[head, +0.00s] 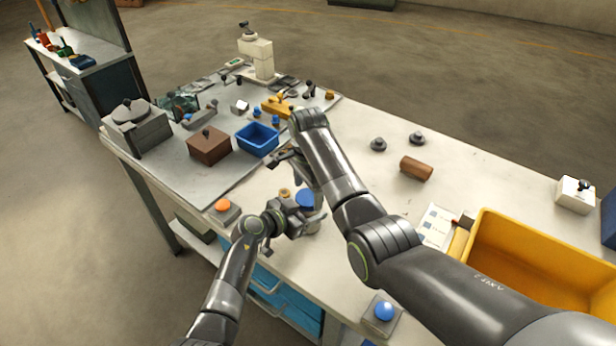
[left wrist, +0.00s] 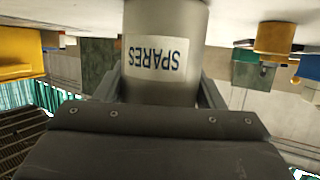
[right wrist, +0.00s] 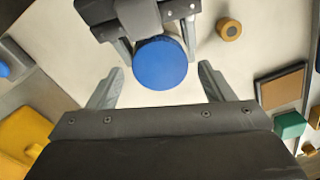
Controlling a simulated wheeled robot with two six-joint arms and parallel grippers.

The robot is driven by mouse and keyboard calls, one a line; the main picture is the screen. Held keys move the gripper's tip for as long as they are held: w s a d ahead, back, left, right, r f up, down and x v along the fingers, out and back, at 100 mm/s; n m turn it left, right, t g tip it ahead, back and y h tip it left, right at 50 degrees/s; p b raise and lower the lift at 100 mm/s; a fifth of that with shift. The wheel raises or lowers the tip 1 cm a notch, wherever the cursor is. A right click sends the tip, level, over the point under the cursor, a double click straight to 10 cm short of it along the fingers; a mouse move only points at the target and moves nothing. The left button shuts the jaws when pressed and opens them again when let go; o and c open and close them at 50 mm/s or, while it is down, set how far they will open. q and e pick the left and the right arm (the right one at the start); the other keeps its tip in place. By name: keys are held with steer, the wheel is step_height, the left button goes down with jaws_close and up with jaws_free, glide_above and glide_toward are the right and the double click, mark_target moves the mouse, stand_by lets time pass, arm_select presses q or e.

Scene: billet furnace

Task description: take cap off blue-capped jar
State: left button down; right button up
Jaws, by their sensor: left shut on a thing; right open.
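The jar is grey with a "SPARES" label (left wrist: 160,57), upside down in the left wrist view. Its blue cap (head: 305,197) is on it and shows as a round blue disc in the right wrist view (right wrist: 160,62). My left gripper (head: 297,218) is shut on the jar's body, with a finger on each side. My right gripper (right wrist: 159,82) is open and empty. In the right wrist view its fingertips point toward the cap, one to each side and apart from it. The head view hides much of the jar's body behind my left gripper.
A small brass-coloured round piece (right wrist: 229,29) stands beside the jar. A blue bin (head: 257,140) and a brown lidded box (head: 208,146) stand farther back. A yellow crate (head: 560,240) is at the right. Orange-topped (head: 222,205) and blue-topped (head: 384,310) button boxes sit near the front edge.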

steer(key=shift+f, duration=0.75)
steer(key=c, duration=1)
steer(key=n, duration=1)
steer(key=o, duration=1.1)
steer(key=shift+r, duration=0.15)
